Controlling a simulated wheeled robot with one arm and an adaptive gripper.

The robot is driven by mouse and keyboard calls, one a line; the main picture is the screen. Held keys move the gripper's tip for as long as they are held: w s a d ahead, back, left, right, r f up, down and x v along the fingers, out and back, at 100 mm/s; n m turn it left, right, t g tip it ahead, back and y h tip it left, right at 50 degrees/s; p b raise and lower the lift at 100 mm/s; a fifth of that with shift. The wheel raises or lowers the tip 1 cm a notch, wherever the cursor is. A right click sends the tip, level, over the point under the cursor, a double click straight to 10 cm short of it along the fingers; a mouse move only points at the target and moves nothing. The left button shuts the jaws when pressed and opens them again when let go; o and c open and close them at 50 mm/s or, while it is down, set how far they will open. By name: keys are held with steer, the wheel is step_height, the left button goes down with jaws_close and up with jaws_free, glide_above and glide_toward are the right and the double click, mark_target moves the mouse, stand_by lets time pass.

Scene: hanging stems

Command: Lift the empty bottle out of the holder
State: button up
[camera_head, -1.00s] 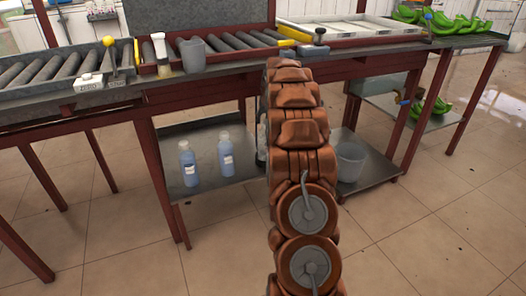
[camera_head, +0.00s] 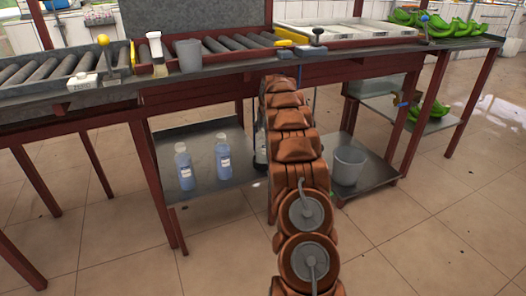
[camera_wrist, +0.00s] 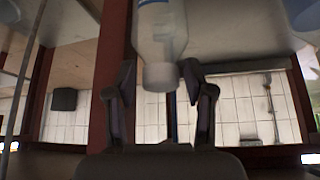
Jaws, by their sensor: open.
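A clear, pale bottle (camera_wrist: 160,48) with a blue-marked label hangs into the top middle of the wrist view; its upper part is cut off by the frame. My gripper (camera_wrist: 160,82) is open, with one finger on each side of the bottle's visible end. I cannot tell whether either finger touches it. In the head view a pale bottle (camera_head: 260,155) shows only in part at the left edge of my arm, on the lower shelf. My gripper is hidden behind my arm there. I cannot make out a holder around the bottle.
Two bottles of blue liquid, one (camera_head: 185,168) left of the other (camera_head: 223,160), stand on the lower shelf (camera_head: 205,187). A grey bucket (camera_head: 348,165) stands on the shelf right of my arm. The red-framed table (camera_head: 215,85) with rollers is above. Open tiled floor lies in front.

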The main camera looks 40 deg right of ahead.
steer(key=shift+w+d+f, duration=0.1)
steer(key=shift+w+f, duration=0.15)
jaws_close()
stand_by(0.3)
